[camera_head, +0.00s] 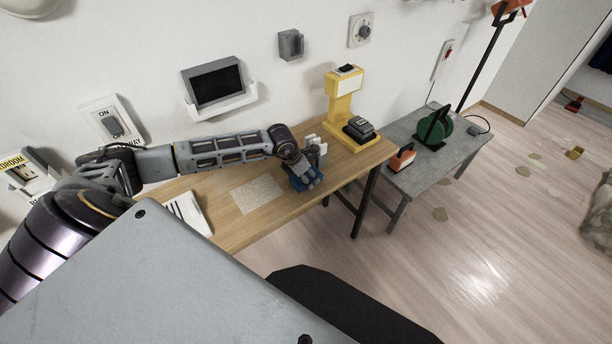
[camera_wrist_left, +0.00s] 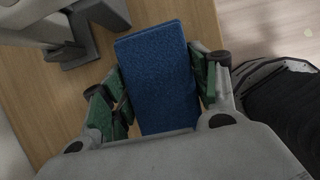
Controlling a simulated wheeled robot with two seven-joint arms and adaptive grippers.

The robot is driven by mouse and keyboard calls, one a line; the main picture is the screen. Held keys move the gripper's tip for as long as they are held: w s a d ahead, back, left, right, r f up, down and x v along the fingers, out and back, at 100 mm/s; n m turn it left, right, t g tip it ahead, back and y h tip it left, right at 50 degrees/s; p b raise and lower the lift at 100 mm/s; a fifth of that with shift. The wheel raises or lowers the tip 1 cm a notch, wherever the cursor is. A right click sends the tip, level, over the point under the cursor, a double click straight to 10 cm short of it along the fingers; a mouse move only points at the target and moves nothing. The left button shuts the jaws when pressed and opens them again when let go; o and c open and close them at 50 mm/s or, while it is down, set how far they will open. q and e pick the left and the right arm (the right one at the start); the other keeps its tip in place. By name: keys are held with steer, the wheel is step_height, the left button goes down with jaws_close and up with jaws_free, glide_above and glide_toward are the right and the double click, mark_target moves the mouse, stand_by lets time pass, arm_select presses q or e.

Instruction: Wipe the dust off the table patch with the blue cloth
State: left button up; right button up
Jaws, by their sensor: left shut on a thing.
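The blue cloth (camera_wrist_left: 160,75) is a folded rectangular pad between the green-padded fingers of my left gripper (camera_wrist_left: 158,95) in the left wrist view. In the head view, my left gripper (camera_head: 304,177) is shut on the blue cloth (camera_head: 311,185) over the right part of the wooden table (camera_head: 228,228). The dusty patch (camera_head: 257,194) is a pale speckled square on the table, left of the cloth and apart from it. I cannot tell whether the cloth touches the table. My right gripper is not in view.
A yellow stand (camera_head: 341,95) and a dark device (camera_head: 359,130) are at the table's right end. A white slotted object (camera_head: 188,213) lies at its left. A grey table (camera_head: 431,157) with an orange-ended block (camera_head: 402,157) stands to the right. A wall runs behind.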

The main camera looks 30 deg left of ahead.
arm_select(q)
steer(key=shift+f, duration=0.2)
steer(key=o, duration=0.8)
steer(key=shift+o, duration=1.3)
steer(key=shift+r, duration=0.1)
steer(key=shift+r+p, duration=0.2)
steer(key=shift+p, duration=0.1)
steer(key=v, duration=0.3)
steer(key=b+v, duration=0.1)
steer(key=v, duration=0.3)
steer(key=shift+w+a+r, duration=0.1)
steer(key=shift+w+r, duration=0.05)
steer(key=shift+r, duration=0.2)
steer(key=shift+v, duration=2.95)
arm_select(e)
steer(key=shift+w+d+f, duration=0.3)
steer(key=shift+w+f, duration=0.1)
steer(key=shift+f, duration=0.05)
